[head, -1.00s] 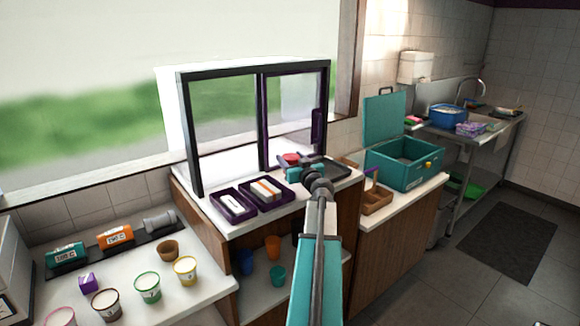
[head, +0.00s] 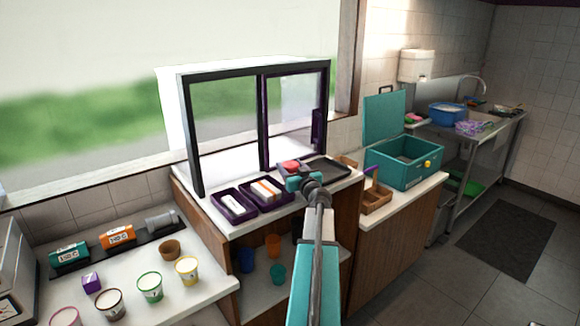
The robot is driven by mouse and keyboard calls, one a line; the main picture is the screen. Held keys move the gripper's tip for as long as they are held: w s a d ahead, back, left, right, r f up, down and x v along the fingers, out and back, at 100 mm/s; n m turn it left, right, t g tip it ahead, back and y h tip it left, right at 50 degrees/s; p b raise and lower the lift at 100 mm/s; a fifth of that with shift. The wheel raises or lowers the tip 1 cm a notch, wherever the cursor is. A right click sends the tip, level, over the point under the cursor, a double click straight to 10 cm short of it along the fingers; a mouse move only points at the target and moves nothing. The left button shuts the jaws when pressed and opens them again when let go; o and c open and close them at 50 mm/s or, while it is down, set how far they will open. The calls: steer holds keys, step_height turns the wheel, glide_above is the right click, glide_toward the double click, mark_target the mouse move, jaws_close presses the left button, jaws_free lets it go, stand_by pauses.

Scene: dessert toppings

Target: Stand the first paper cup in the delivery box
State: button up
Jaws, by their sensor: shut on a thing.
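My gripper (head: 297,178) is over the serving-window counter, in the middle of the head view. It is shut on a small red round thing, apparently a paper cup (head: 291,166); my gripper hides its lower part. I cannot tell whether it touches the counter. The teal delivery box (head: 420,178) stands on a lower wooden cabinet to the right, with its lid (head: 384,130) raised. The part of its inside that shows looks empty. My gripper is left of the box and apart from it.
Purple trays (head: 235,208) and a dark tray (head: 328,168) lie on the window counter. Filled cups, one yellow (head: 187,270), stand on the left counter. The window frame (head: 264,125) rises behind my gripper.

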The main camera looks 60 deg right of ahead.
steer(key=shift+f+b, duration=0.15)
steer(key=shift+b, duration=0.15)
steer(key=o, duration=1.1)
steer(key=shift+r+p, duration=0.25)
steer(key=shift+p, duration=0.1)
steer(key=shift+s+a+f, duration=0.15)
steer(key=shift+s+a, duration=0.05)
steer(key=shift+b+v, duration=2.3)
steer(key=shift+v, duration=3.45)
steer(key=shift+d, duration=0.1)
